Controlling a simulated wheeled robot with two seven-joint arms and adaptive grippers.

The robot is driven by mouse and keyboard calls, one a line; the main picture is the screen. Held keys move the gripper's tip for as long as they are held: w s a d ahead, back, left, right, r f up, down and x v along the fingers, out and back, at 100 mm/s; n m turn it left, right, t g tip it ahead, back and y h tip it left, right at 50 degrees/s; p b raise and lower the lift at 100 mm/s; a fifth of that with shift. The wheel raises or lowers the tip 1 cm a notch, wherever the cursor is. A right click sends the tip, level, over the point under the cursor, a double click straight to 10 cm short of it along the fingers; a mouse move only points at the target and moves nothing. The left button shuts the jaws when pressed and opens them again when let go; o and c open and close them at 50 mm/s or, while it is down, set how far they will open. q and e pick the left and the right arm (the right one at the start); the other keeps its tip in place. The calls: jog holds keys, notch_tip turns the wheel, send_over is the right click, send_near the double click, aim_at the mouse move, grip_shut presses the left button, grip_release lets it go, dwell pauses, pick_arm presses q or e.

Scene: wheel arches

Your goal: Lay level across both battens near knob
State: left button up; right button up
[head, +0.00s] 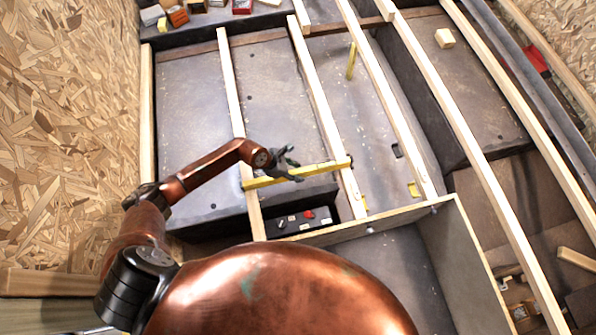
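The yellow level (322,167) spans two pale wooden battens. Its left end is over the left batten (232,90) and its right end is over the second batten (315,95). I cannot tell whether it rests fully on both. My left gripper (286,172) is at the middle of the level, with dark fingers close against it. Whether they are shut on it is hard to see. A small red knob-like part (309,214) shows on a dark box (290,222) just below the level. My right gripper is out of view.
More long battens (465,135) run to the right. A yellow stick (351,60) and a small wooden block (445,38) lie farther back. A wooden-edged open compartment (475,250) is at front right. Chipboard walls (70,110) bound the left side.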

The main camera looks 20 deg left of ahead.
pick_arm(q)
jog(key=v, duration=1.1)
jog(key=shift+a+r, duration=0.15)
jog(key=shift+r, duration=0.05)
